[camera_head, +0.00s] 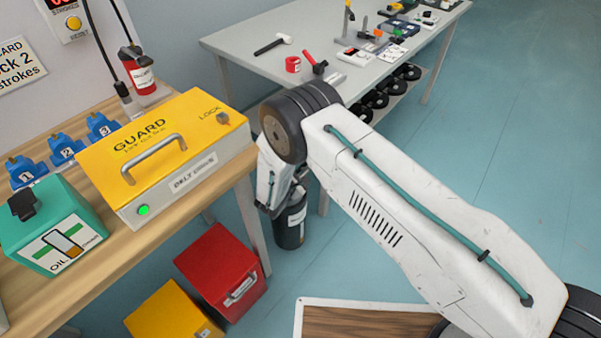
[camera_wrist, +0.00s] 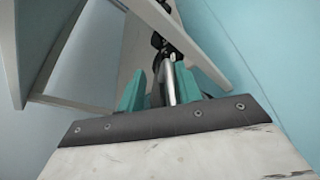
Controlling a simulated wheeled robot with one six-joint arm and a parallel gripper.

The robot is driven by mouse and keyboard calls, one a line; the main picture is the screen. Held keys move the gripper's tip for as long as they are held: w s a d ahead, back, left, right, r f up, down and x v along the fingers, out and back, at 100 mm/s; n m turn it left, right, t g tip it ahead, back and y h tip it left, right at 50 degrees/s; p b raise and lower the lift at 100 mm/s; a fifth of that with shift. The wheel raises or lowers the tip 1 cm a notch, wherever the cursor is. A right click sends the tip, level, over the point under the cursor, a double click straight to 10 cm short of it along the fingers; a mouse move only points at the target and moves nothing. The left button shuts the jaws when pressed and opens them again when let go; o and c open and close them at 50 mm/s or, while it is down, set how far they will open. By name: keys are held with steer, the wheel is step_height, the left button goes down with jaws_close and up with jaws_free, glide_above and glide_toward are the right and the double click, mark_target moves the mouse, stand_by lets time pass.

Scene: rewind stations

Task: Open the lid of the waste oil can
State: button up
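A dark green cylindrical can (camera_head: 290,228) with a white label stands on the floor beside the workbench leg; I take it for the waste oil can. Its top is mostly hidden behind my arm, so I cannot tell how its lid stands. My gripper (camera_head: 275,205) points down at the can's upper left side in the head view. In the wrist view its two teal fingers (camera_wrist: 160,90) are apart. A grey metal bar (camera_wrist: 169,82) shows between or just beyond them, with a dark part at its far end. Contact is unclear.
The workbench (camera_head: 95,285) carries a yellow guard box (camera_head: 165,150) and a green oil box (camera_head: 50,228). A red box (camera_head: 222,272) and a yellow box (camera_head: 172,312) are below. A grey table (camera_head: 250,38) with tools stands behind. The blue floor right is clear.

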steer(key=v, duration=0.7)
steer(key=shift+s, duration=0.35)
steer(key=shift+a+r, duration=0.1)
steer(key=shift+a, duration=0.05)
